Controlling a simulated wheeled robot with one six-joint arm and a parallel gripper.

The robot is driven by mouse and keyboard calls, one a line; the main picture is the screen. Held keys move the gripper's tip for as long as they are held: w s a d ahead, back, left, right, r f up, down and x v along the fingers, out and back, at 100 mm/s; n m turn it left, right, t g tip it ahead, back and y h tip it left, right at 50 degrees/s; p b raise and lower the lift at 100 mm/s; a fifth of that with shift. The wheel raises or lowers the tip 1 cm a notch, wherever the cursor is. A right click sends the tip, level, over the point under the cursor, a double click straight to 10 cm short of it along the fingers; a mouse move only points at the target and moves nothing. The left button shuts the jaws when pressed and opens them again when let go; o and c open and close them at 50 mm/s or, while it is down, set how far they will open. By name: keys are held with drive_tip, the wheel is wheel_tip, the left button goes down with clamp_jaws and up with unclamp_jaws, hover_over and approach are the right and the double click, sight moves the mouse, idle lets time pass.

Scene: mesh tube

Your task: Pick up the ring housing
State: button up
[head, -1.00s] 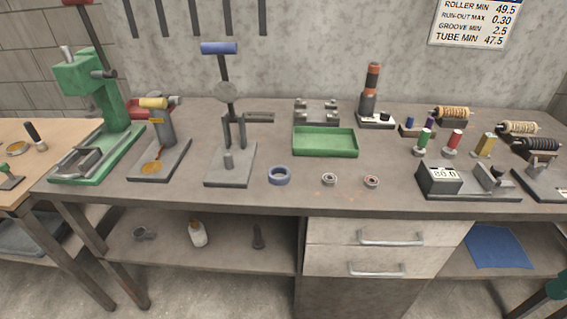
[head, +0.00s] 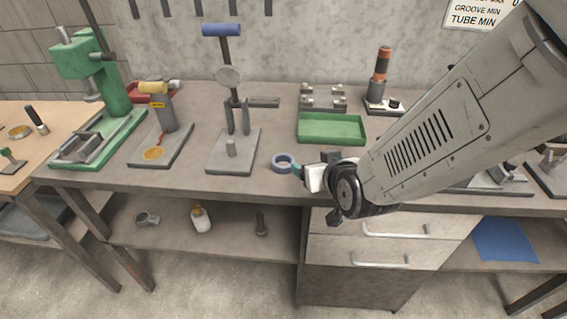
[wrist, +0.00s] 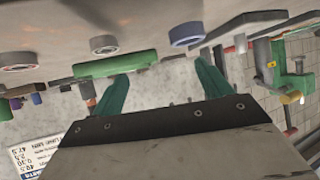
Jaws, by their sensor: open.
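The ring housing appears to be the short blue ring (head: 284,162), lying flat near the bench's front edge. It also shows in the wrist view (wrist: 186,36), at the top, right of centre, in an upside-down picture. My gripper (head: 303,174) is just right of the ring in the head view, and its tip may partly overlap the ring's right side. In the wrist view my gripper (wrist: 163,68) has its two teal fingers spread wide with nothing between them. Whether a finger touches the ring cannot be told.
A green tray (head: 332,128) lies behind the ring. A grey press base (head: 233,158) with an upright lever stands to its left. Two small bearings show in the wrist view, one near (wrist: 104,44) and one farther left (wrist: 18,60). The bench (head: 195,178) is bare before the press.

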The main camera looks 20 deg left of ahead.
drive_tip(key=y, duration=0.1)
approach(281, 158)
drive_tip(key=shift+n+t, duration=0.4)
drive_tip(key=shift+t, duration=0.1)
drive_tip(key=x, duration=0.4)
drive_tip(key=f+x, duration=0.1)
drive_tip(key=x, duration=0.1)
drive_tip(key=shift+s+a, duration=0.1)
drive_tip(key=shift+s, duration=0.1)
drive_tip(key=c, duration=1.3)
